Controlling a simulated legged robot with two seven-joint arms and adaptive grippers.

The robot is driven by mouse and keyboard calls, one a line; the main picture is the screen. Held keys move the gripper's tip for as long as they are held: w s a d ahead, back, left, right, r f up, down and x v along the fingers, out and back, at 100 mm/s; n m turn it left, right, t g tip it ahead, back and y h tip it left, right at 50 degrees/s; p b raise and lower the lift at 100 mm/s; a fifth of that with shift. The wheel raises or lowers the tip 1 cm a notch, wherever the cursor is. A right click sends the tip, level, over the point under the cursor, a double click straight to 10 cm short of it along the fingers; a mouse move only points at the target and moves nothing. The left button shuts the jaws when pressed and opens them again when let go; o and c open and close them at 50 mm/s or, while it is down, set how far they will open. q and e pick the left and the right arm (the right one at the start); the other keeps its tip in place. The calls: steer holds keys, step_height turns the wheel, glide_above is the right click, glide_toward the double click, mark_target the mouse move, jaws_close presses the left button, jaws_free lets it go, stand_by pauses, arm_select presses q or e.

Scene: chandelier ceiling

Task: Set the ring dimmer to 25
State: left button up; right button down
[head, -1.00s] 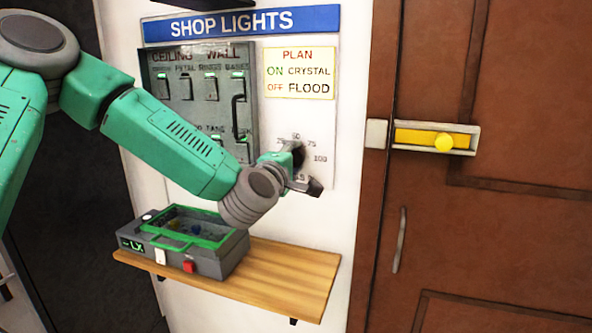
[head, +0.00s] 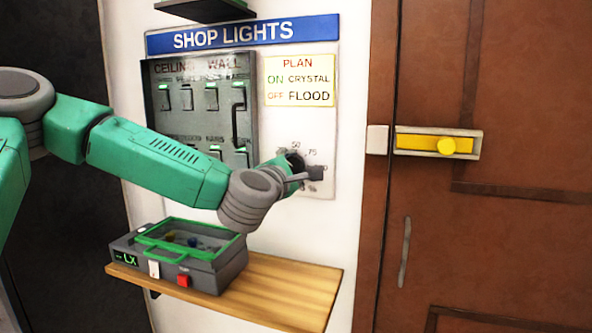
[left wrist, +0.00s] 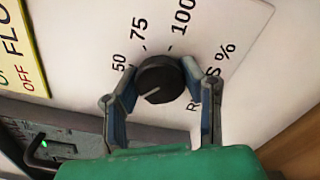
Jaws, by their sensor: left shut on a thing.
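The ring dimmer is a round black knob (head: 295,162) on the white wall plate, with 50 and 75 readable above it. In the left wrist view the knob (left wrist: 161,82) has a white pointer line aimed to the lower left, on the far side of the 50 from the 75. The 25 mark is not readable there; a finger covers that side. My left gripper (left wrist: 160,72) is shut on the knob, one finger on each side. In the head view the left gripper (head: 303,172) partly hides the dial. My right gripper is not in view.
A grey switch panel (head: 178,121) stands left of the dial, below the SHOP LIGHTS sign (head: 243,34). A plan card (head: 301,81) hangs above the dial. A wooden shelf (head: 283,285) below holds a grey meter box (head: 205,279). A brown door (head: 520,240) with a yellow latch is at the right.

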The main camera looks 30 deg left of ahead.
arm_select(q)
steer(key=shift+a+f, duration=0.1)
steer(key=shift+f, duration=0.25)
steer(key=o, duration=1.1)
steer(key=shift+o, duration=0.3)
steer(key=shift+s+a, duration=0.1)
steer(key=shift+a, duration=0.05)
steer(key=shift+r, duration=0.1)
steer(key=v, duration=0.7)
steer(key=shift+s+a, duration=0.15)
